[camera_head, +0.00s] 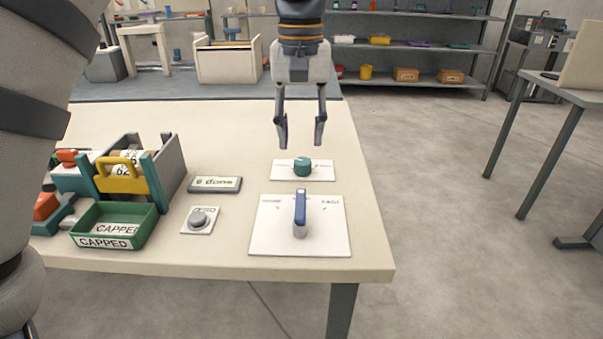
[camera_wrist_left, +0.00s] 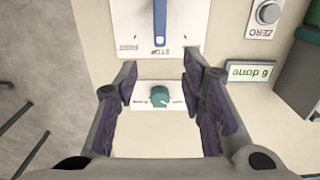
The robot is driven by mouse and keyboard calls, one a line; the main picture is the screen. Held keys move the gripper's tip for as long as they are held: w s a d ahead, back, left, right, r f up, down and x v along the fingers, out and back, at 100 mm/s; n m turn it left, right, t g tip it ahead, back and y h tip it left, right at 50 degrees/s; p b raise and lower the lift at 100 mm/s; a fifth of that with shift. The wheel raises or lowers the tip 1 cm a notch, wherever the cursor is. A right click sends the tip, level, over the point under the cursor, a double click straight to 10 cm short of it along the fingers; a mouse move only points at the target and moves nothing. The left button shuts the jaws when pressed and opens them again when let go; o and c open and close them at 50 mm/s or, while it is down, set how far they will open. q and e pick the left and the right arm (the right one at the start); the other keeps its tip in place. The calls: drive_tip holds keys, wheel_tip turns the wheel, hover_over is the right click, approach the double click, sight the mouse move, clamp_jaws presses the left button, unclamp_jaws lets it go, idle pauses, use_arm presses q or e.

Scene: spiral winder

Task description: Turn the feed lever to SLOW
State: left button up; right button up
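The feed lever (camera_head: 300,208) is a blue handle on a grey pivot, on a white plate (camera_head: 331,240) near the table's front right. It points straight away from the robot, between labels too small to read surely. In the left wrist view the lever (camera_wrist_left: 160,22) shows at the top, its tip by a label that seems to read STOP. My left gripper (camera_head: 301,132) is open and empty, pointing down above the table beyond the lever. In the left wrist view its fingers (camera_wrist_left: 160,98) spread on either side of a teal knob, not touching it. My right gripper is not in view.
The teal knob (camera_head: 302,168) sits on a small plate behind the lever plate. A display reading "6 done" (camera_wrist_left: 251,73), a grey ZERO button (camera_head: 198,218), a green CAPPED tray (camera_head: 143,236) and a yellow-handled carrier (camera_head: 122,184) stand left. The table's right edge is close.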

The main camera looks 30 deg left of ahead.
sight(301, 194)
use_arm(q)
drive_tip(key=f, duration=0.7)
drive_tip(key=s+f, duration=0.1)
drive_tip(key=f, duration=0.3)
drive_tip(key=shift+d+f, duration=0.25)
drive_tip(key=shift+w, duration=0.1)
clamp_jaws()
